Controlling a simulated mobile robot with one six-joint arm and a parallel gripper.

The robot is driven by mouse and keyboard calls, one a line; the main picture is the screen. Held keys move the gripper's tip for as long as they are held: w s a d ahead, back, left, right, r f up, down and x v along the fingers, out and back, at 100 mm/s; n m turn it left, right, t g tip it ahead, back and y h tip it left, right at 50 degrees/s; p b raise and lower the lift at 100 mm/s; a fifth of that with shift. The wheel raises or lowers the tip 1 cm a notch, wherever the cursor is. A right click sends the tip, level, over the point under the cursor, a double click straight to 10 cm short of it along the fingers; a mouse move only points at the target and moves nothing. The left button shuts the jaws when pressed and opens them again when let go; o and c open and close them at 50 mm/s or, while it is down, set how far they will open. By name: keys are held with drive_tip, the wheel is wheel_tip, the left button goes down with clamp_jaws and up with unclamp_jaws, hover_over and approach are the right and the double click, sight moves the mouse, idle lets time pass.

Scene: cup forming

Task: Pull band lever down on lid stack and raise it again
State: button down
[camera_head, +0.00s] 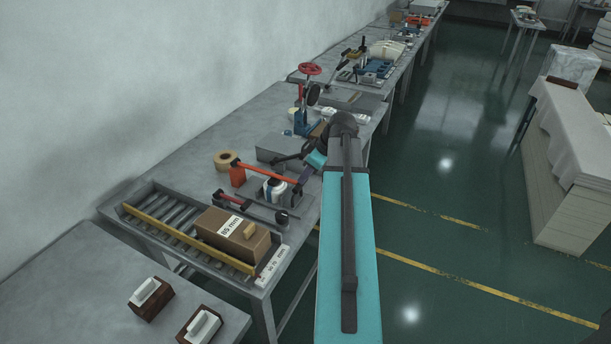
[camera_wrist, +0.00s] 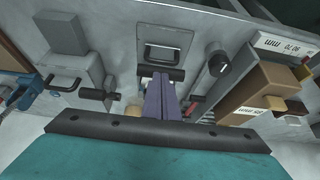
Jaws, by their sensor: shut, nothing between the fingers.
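The band lever (camera_head: 268,173) is a long orange-red bar. The lid stack (camera_head: 273,189), a white and blue round piece, stands under the bar. My gripper (camera_head: 303,182) is beside the lever's dark end; I cannot tell whether they touch. In the wrist view my gripper (camera_wrist: 162,80) shows as shut purple-grey fingers, with a dark bar (camera_wrist: 162,73) across their tips. The orange bar is not clear there.
A roller conveyor (camera_head: 150,215) with a yellow rail carries a cardboard box (camera_head: 233,236) at the near left. A red-handled tool (camera_head: 231,199) lies in front.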

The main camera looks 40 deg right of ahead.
drive_tip(key=r, duration=0.1)
drive_tip(key=r+p, duration=0.2)
drive_tip(key=r, duration=0.1)
drive_tip(key=shift+w+a, duration=0.2)
drive_tip(key=shift+w, duration=0.15)
drive_tip(key=s+b+v, duration=0.1)
drive_tip(key=b+v, duration=0.1)
drive_tip(key=v, duration=0.8)
drive_tip(key=shift+d+f, duration=0.2)
drive_tip(key=shift+f, duration=0.1)
